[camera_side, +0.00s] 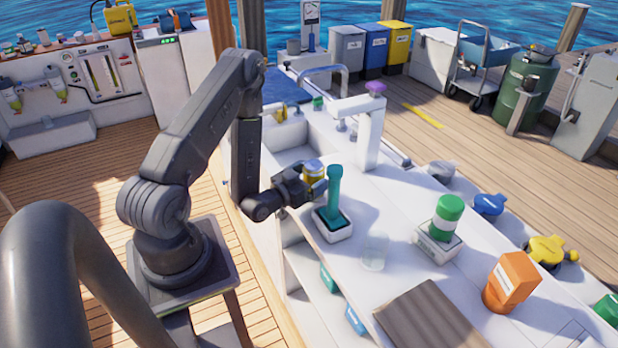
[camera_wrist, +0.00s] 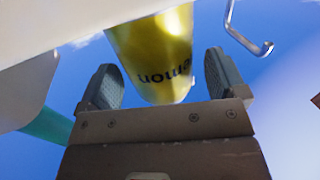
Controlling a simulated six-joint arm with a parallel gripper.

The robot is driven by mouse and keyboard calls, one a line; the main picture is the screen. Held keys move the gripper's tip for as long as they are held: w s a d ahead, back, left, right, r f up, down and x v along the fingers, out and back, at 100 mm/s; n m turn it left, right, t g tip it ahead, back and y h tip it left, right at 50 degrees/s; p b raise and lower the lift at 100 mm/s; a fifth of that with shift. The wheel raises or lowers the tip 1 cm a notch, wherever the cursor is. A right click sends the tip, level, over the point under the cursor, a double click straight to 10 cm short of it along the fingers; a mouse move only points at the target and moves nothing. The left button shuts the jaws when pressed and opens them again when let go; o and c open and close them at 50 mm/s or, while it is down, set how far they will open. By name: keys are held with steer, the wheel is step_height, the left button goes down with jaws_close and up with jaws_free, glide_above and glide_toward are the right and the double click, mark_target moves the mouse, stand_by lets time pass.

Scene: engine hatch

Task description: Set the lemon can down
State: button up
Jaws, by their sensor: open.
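The lemon can (camera_side: 313,170) is yellow with a pale silvery top in the side view, at the end of my gripper (camera_side: 308,188). In the wrist view the yellow can (camera_wrist: 158,55) shows upside-down lettering ending in "mon" and sits between the two fingers of my gripper (camera_wrist: 164,80). The fingers are spread, with a visible gap on each side of the can. The can's base is hidden behind the gripper in the side view, so I cannot tell what it rests on.
A teal upright handle in a white holder (camera_side: 333,222) stands just right of the gripper. A white post with a purple top (camera_side: 370,130) rises behind. A clear glass (camera_side: 375,252), a green-and-white container (camera_side: 446,217) and an orange container (camera_side: 510,282) stand farther along the white counter (camera_side: 400,190).

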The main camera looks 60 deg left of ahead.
mark_target(305, 180)
steer(key=v, duration=0.6)
steer(key=shift+s, duration=0.35)
steer(key=shift+o, duration=0.4)
steer(key=shift+s+d, duration=0.15)
steer(key=shift+s, duration=0.25)
steer(key=r+h, duration=0.1)
steer(key=w+a+r+m+h, duration=0.1)
steer(key=h, duration=0.1)
steer(key=shift+w+a+m+g, duration=0.1)
steer(key=shift+w+m+g, duration=0.15)
steer(key=shift+m+g, duration=0.05)
steer(key=shift+a+r+m+g+h, duration=0.2)
steer(key=shift+r+m+g+h, duration=0.1)
steer(key=shift+r+h, duration=0.1)
steer(key=shift+m+g+h, duration=0.5)
steer(key=shift+g+h, duration=0.1)
steer(key=shift+g, duration=0.2)
steer(key=x, duration=0.7)
steer(key=shift+a+r, duration=0.1)
steer(key=shift+a, duration=0.3)
steer(key=shift+c, duration=0.3)
